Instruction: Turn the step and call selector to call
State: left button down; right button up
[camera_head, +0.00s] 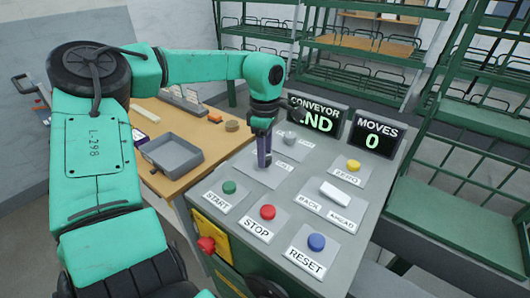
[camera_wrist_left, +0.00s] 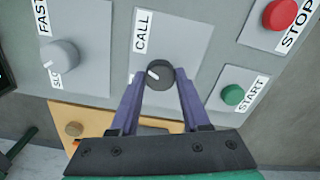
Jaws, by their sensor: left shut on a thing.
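The step and call selector is a round dark knob (camera_wrist_left: 160,75) on a light plate in the left wrist view. A white mark shows on the left part of its face. The CALL label (camera_wrist_left: 142,31) is above and left of it; the other label is mostly hidden behind a finger. My left gripper (camera_wrist_left: 160,88) is shut on the knob, one purple finger on each side. In the head view my left gripper (camera_head: 264,158) points down onto the selector's plate (camera_head: 269,178), and its fingers hide the knob. My right gripper is not in view.
The panel also has a START button (camera_head: 229,187), STOP button (camera_head: 267,212), RESET button (camera_head: 316,242), yellow ZERO button (camera_head: 353,165), white BACK/AHEAD switch (camera_head: 337,193) and grey speed knob (camera_wrist_left: 61,55). The conveyor display (camera_head: 316,119) stands behind. A grey tray (camera_head: 172,153) is left.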

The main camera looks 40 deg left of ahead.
pick_arm(q)
jog(key=shift+m, duration=0.7)
jog(key=shift+c, duration=1.9)
grip_release()
jog(key=shift+r, duration=0.15)
notch_tip(320, 180, up, 14)
jog(key=shift+r, duration=0.2)
